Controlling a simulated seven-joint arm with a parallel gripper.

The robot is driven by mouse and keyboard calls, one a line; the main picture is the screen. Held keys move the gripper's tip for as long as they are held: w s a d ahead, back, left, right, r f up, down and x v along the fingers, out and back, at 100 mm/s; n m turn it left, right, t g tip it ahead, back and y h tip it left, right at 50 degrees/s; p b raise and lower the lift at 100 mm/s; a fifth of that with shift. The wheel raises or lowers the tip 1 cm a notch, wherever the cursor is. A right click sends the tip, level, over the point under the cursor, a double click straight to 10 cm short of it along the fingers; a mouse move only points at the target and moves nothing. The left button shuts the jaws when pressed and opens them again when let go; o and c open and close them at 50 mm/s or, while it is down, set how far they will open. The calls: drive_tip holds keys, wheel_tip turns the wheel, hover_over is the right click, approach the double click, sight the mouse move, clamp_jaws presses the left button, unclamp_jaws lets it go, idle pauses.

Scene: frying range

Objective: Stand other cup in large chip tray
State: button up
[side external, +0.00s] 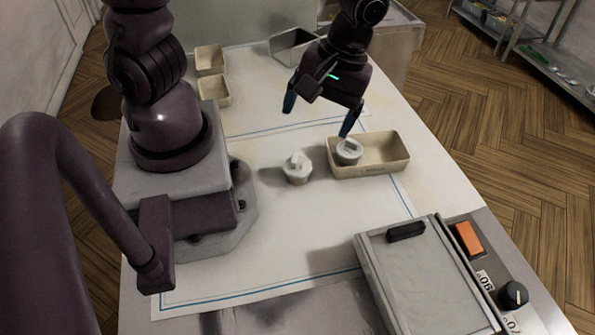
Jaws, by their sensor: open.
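One whitish-grey cup (297,169) stands upright on the white mat, left of the large chip tray. The large chip tray (385,157) is a beige rectangular open tray. A second, similar cup (348,152) is at the left end of this tray and looks upright. My gripper (318,121) is above the work with its two blue fingertips spread wide. The right fingertip is close above the cup in the tray; whether it touches cannot be told. The left fingertip is in the air, up and behind the cup on the mat. Nothing is between the fingers.
Two small beige trays (213,91) stand at the back left. A grey metal bin (294,46) is at the back. A lidded appliance (425,275) with an orange switch (468,239) and a knob (513,294) fills the front right. The mat (255,245) is clear in front.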

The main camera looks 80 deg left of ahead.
wheel_tip(320, 180, down, 3)
drive_tip(key=a+n+g+y, duration=0.1)
drive_tip(key=a+n, duration=0.1)
drive_tip(key=n, duration=1.8)
hover_over(297, 158)
drive_tip(key=w, duration=0.2)
drive_tip(key=shift+y, duration=0.3)
drive_tip(key=f, duration=0.6)
drive_tip(key=shift+s+d+f, duration=0.1)
drive_tip(key=shift+d+f, duration=0.1)
drive_tip(key=shift+x, duration=3.15)
drive_tip(key=shift+d+f, duration=0.1)
drive_tip(key=shift+d, duration=0.1)
drive_tip(key=c, duration=1)
